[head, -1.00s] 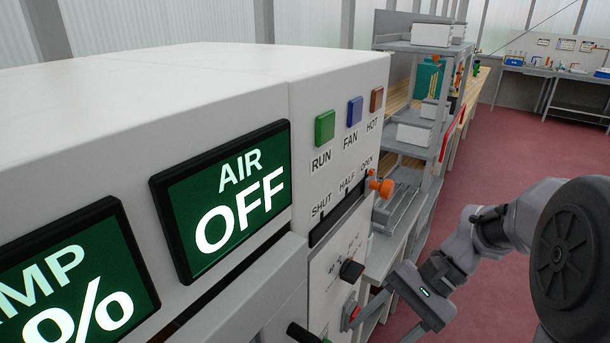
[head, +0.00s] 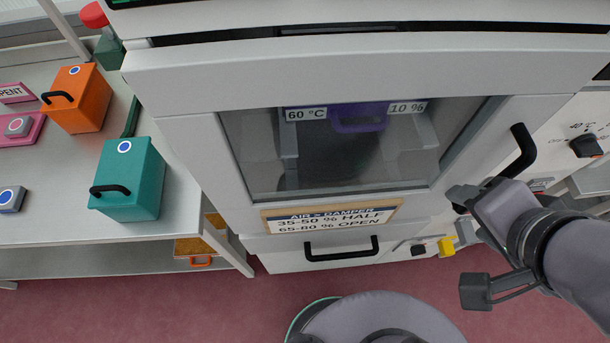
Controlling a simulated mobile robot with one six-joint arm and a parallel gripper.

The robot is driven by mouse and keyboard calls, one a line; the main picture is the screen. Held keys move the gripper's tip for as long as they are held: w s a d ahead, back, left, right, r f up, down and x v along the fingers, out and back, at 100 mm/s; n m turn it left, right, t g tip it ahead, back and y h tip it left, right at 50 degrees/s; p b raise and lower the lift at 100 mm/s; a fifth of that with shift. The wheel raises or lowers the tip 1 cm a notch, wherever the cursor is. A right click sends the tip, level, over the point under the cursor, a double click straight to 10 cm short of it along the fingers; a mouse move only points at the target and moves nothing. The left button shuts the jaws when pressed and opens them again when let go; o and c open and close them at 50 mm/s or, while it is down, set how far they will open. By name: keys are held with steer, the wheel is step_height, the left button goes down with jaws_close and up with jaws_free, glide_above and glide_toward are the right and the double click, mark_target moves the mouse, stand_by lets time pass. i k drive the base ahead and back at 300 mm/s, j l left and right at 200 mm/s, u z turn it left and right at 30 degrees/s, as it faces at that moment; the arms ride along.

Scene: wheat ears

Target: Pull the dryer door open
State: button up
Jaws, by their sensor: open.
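The dryer door (head: 185,145) is white with a glass window and fills the middle of the head view. A dark slot runs above it; I cannot tell from this angle whether the door is ajar. Its black bar handle (head: 522,150) is on the right side, slanting down to the left. My gripper (head: 460,211) is open at the lower end of this handle. My wrist hides part of it, and I cannot tell whether the fingers touch or straddle the bar. Through the window (head: 350,160) a purple container (head: 357,117) shows inside.
A black-handled drawer (head: 342,252) is below the door. A yellow knob (head: 446,247) is near my gripper. At left, a bench (head: 60,225) carries an orange box (head: 80,105) and a teal box (head: 135,185). A black dial (head: 586,146) is at right. Red floor lies in front.

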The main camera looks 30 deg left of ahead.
mark_target(185, 90)
steer(key=i+u, duration=0.1)
steer(key=u, duration=1.45)
steer(key=k+j+z, duration=0.15)
steer(key=k+z, duration=0.25)
steer(key=k, duration=0.65)
